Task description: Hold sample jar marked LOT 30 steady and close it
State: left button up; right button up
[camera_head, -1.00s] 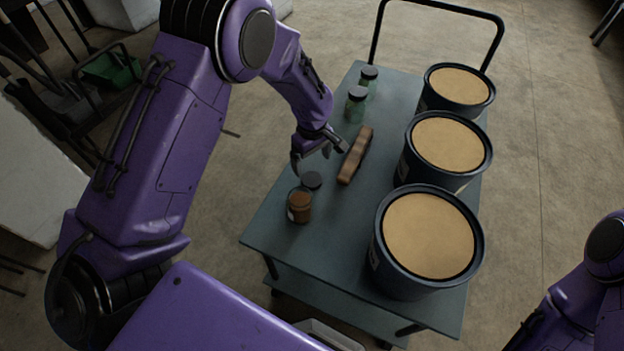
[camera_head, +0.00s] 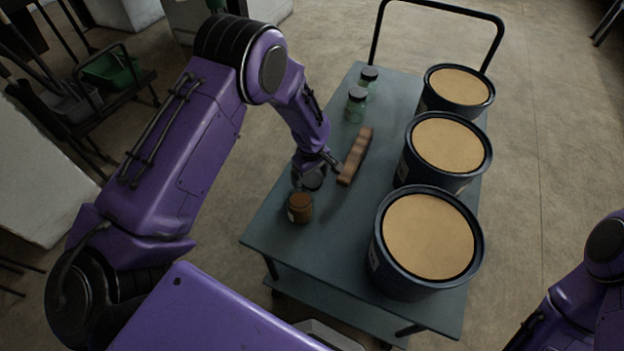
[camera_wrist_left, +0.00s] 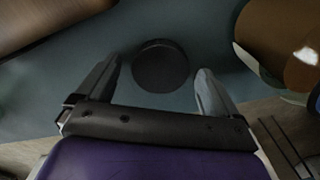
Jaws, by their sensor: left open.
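An open jar with brown contents (camera_head: 300,208) stands upright near the cart's left edge; its label is too small to read. It also shows at the right of the left wrist view (camera_wrist_left: 284,42). A dark round lid (camera_head: 313,182) lies on the cart top just behind the jar, partly hidden by my left gripper. My left gripper (camera_head: 317,170) is open and low over the lid. In the left wrist view the lid (camera_wrist_left: 160,66) sits between the spread fingertips, apart from both. My right gripper is out of view.
A brown wooden piece (camera_head: 356,155) lies right of my gripper. Two lidded greenish jars (camera_head: 356,108) stand farther back. Three large dark tubs (camera_head: 428,238) line the cart's right side. The cart top (camera_head: 335,235) is clear between the brown jar and the nearest tub.

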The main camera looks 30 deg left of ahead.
aim_at(311, 179)
pick_arm(q)
jog(key=c, duration=1.1)
jog(key=shift+r, duration=0.1)
notch_tip(311, 179, up, 10)
